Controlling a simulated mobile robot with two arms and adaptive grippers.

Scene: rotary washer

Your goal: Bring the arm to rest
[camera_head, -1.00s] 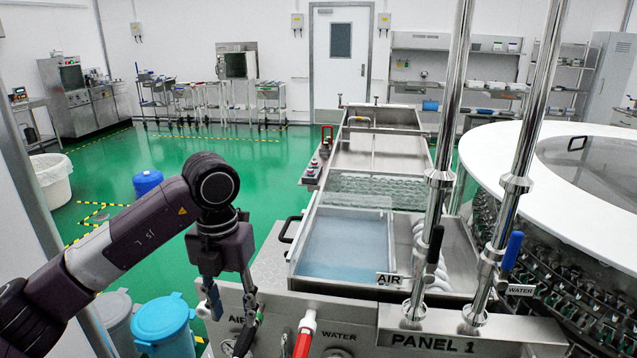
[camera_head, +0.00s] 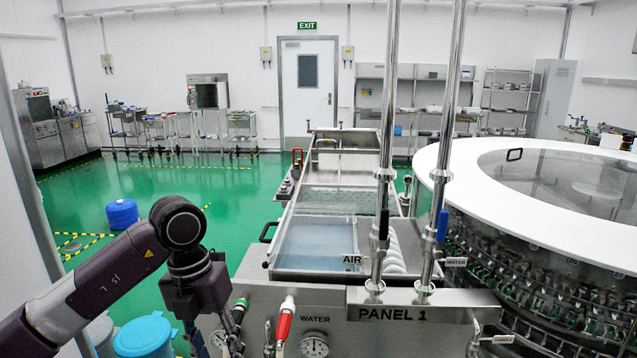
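My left arm comes in from the lower left with its elbow raised and its wrist bent down. My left gripper (camera_head: 214,340) points downward in front of the steel washer panel (camera_head: 395,300), at the picture's bottom edge. Its fingers look spread apart with nothing seen between them, though the tips are partly cut off. My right arm and gripper are out of view.
A red and white handle (camera_head: 285,318) and a pressure gauge (camera_head: 315,345) are on the panel. Steel posts (camera_head: 388,130) rise at the centre right beside the round washer (camera_head: 560,190). A blue lidded bin (camera_head: 144,336) stands left of the gripper. Green floor (camera_head: 180,185) is open behind.

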